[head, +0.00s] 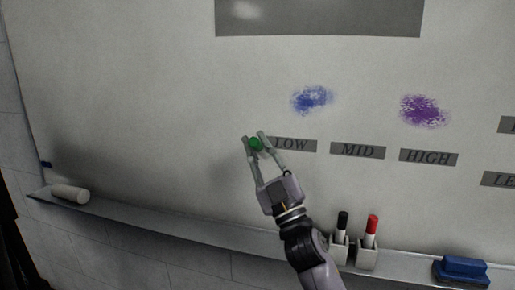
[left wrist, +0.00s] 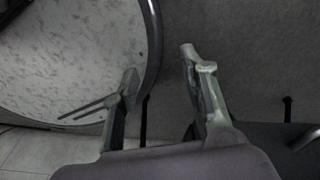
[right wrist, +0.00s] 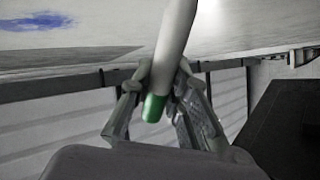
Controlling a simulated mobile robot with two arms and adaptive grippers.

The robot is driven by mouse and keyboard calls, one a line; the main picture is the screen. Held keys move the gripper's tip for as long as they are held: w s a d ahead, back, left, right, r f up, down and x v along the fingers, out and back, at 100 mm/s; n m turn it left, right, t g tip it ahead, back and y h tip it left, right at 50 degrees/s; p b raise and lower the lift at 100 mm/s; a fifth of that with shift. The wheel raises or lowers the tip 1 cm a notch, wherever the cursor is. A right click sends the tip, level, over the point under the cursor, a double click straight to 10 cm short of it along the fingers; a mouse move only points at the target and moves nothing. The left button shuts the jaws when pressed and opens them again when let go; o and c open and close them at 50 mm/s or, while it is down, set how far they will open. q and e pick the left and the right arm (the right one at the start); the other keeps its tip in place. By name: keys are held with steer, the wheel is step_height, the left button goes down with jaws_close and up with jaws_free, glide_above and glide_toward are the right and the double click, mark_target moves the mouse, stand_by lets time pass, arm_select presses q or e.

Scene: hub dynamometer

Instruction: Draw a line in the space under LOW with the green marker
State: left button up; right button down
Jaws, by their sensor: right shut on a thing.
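My right gripper (head: 254,138) is shut on the green marker (head: 255,144), in front of the whiteboard just left of the LOW label (head: 292,145). In the right wrist view the marker has a white body (right wrist: 175,40) and a green end (right wrist: 153,108) between the fingers. The green end faces back toward me; the far end is out of frame, so I cannot tell whether it touches the board. The space under LOW is blank, partly covered by my gripper and arm. My left gripper (left wrist: 162,66) is open and empty, away from the board.
The ledge (head: 150,217) bears a white cylinder (head: 70,193), black (head: 342,221) and red (head: 372,225) markers in holders, and a blue eraser (head: 461,268).

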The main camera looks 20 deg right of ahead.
steer(key=shift+w+d, duration=0.1)
steer(key=shift+w, duration=0.1)
steer(key=shift+s+d, duration=0.5)
steer(key=shift+d, duration=0.1)
steer(key=shift+s+d+p, duration=0.3)
steer(key=shift+s+d, duration=0.05)
steer(key=shift+d, duration=0.25)
stand_by(0.4)
steer(key=shift+s+d, duration=0.3)
steer(key=shift+d, duration=0.25)
